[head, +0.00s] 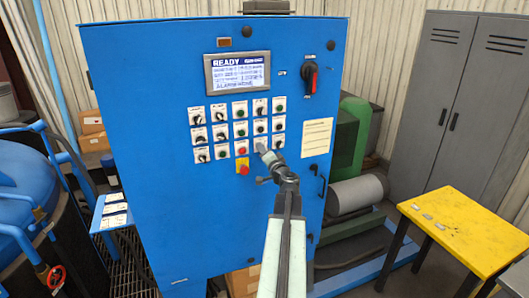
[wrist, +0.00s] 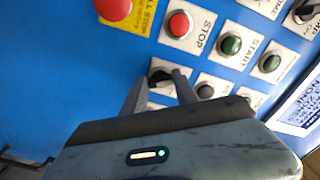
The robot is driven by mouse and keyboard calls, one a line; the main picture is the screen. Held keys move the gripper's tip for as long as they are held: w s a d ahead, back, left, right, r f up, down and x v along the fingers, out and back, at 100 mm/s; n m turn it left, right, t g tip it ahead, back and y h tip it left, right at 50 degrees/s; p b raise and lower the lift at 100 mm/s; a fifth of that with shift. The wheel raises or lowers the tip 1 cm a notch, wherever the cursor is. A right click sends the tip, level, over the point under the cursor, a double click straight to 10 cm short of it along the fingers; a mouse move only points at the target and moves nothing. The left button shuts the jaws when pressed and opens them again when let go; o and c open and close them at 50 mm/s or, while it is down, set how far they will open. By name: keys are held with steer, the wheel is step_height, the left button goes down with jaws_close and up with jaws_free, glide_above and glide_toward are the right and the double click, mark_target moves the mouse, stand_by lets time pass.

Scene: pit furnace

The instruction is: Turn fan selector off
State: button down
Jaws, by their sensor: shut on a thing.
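The blue control cabinet (head: 160,90) carries rows of selector knobs and push buttons below its display. My gripper (head: 262,150) reaches the bottom row, right of the red button (head: 241,149). In the wrist view, my gripper (wrist: 161,86) has its two grey fingers on either side of a black selector knob (wrist: 160,75) on a white plate and is shut on it. The knob's label is hidden or too small to read, so I cannot confirm it is the fan selector. Its exact pointing direction is unclear.
A red STOP button (wrist: 179,22), green START button (wrist: 231,44) and mushroom stop button (wrist: 115,7) sit close to my fingers. The display (head: 238,72) reads READY. A yellow table (head: 470,235) stands right, and a blue tank (head: 35,190) left.

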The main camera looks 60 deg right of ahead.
steer(key=shift+f, duration=0.1)
steer(key=c, duration=1)
jaws_free()
steer(key=shift+o, duration=0.2)
steer(key=v, duration=0.7)
steer(key=shift+s+a, duration=0.25)
steer(key=shift+a, duration=0.05)
